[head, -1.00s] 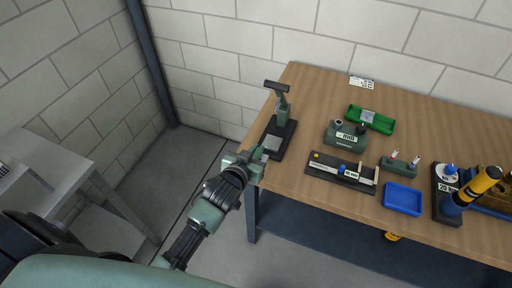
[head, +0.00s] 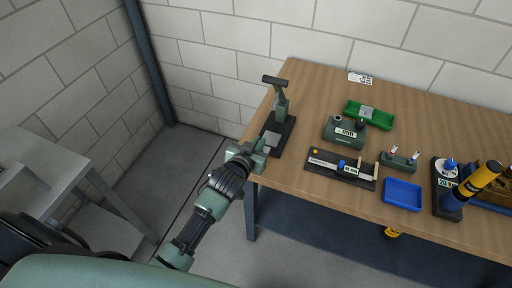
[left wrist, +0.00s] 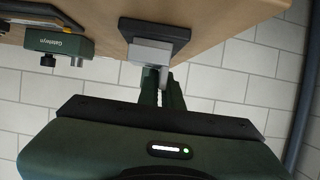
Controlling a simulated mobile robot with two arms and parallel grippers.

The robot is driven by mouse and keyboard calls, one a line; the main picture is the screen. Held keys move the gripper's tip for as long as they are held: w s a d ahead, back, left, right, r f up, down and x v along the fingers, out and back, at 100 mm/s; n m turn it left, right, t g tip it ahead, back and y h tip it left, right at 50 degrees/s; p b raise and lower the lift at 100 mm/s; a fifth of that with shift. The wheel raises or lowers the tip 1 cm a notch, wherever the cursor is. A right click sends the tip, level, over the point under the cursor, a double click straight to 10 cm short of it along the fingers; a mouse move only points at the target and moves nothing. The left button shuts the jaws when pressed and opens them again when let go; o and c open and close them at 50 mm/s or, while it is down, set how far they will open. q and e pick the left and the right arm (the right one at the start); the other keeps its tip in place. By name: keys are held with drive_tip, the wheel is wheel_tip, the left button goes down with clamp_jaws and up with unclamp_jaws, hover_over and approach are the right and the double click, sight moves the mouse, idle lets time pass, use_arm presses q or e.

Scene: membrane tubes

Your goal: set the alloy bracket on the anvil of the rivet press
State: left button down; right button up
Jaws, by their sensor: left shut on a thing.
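The rivet press (head: 281,103) stands at the left end of the table, with a dark base and a green upright. Its pale grey anvil (head: 271,139) sits at the front of the base; the left wrist view shows a grey block (left wrist: 150,51) against the dark base. My left gripper (head: 260,149) is just in front of the press, at the table's left edge. It is shut on a small pale piece (left wrist: 164,77), apparently the alloy bracket, mostly hidden by the fingers. I cannot tell whether it touches the anvil. My right gripper is not in view.
Right of the press are a green fixture (head: 345,130), a green tray (head: 379,123) holding a grey piece, a black gauge board (head: 325,170) and a blue tray (head: 402,194). A yellow-and-black tool (head: 484,179) stands far right. Bare wood (head: 310,100) lies between press and fixture.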

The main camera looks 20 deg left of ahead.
sight(267, 135)
use_arm(q)
drive_tip(key=shift+b+x, duration=0.3)
drive_tip(key=shift+x, duration=0.5)
drive_tip(key=shift+w+f, duration=0.1)
drive_tip(key=shift+w, duration=0.5)
drive_tip(key=shift+w+d+f+b, duration=0.1)
drive_tip(key=shift+w+b, duration=0.45)
drive_tip(key=shift+w, duration=0.95)
drive_tip(key=shift+w+d+f+b, duration=0.1)
drive_tip(key=shift+w+b, duration=0.45)
drive_tip(key=shift+w, duration=0.9)
drive_tip(key=shift+r, duration=0.1)
drive_tip(key=c, duration=1.5)
unclamp_jaws()
drive_tip(key=shift+b+v, duration=0.4)
drive_tip(key=shift+v, duration=3.5)
